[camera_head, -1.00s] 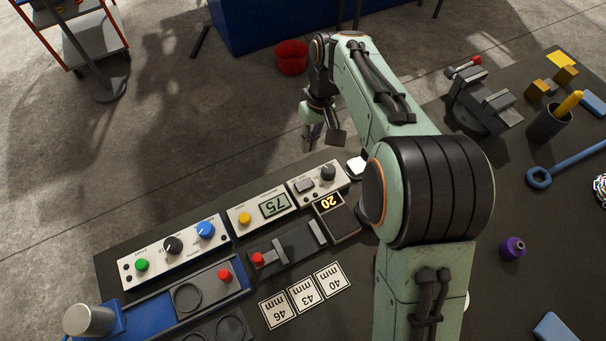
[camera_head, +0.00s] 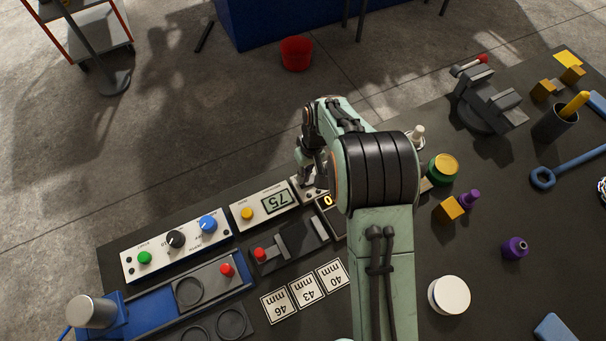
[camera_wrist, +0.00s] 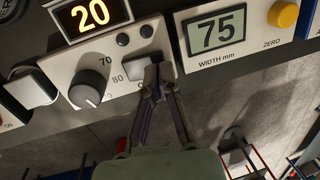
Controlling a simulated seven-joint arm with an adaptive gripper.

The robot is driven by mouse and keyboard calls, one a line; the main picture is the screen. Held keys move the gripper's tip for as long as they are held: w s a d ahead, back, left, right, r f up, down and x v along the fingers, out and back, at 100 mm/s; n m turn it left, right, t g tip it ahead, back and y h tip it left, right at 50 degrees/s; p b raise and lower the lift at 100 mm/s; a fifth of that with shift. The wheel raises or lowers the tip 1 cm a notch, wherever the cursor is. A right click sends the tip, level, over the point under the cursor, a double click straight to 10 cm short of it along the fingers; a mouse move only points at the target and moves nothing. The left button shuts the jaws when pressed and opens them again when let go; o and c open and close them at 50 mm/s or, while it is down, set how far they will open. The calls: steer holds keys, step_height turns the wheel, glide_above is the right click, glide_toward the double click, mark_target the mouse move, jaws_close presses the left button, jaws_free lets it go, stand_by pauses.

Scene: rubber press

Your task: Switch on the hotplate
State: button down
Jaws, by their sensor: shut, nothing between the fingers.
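The hotplate's white control panel (camera_wrist: 125,100) shows in the wrist view, with a dark knob (camera_wrist: 90,88), a grey rocker switch (camera_wrist: 138,66) and a lit display (camera_wrist: 93,17) reading 20. My gripper (camera_wrist: 155,78) is shut and empty. Its fingertips are at the right part of the switch and hide some of it; I cannot tell if they touch it. In the head view my gripper (camera_head: 314,178) is over the panel, and my arm hides much of the hotplate. Part of its display (camera_head: 327,200) still shows there.
Beside the panel is a width gauge box (camera_head: 263,208) reading 75 with a yellow button (camera_wrist: 284,15). A white control box (camera_head: 175,245) with green, black and blue controls stands further left. Size cards (camera_head: 305,290) lie in front. A white lidded jar (camera_head: 449,295) stands right of my arm.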

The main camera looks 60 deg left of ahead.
steer(key=shift+f, duration=0.4)
steer(key=shift+s+f+t, duration=0.25)
steer(key=shift+t, duration=0.15)
steer(key=shift+w, duration=0.2)
steer(key=shift+w+r, duration=0.3)
steer(key=shift+w, duration=0.35)
steer(key=shift+r, duration=0.1)
step_height(320, 180, up, 14)
steer(key=s, duration=0.2)
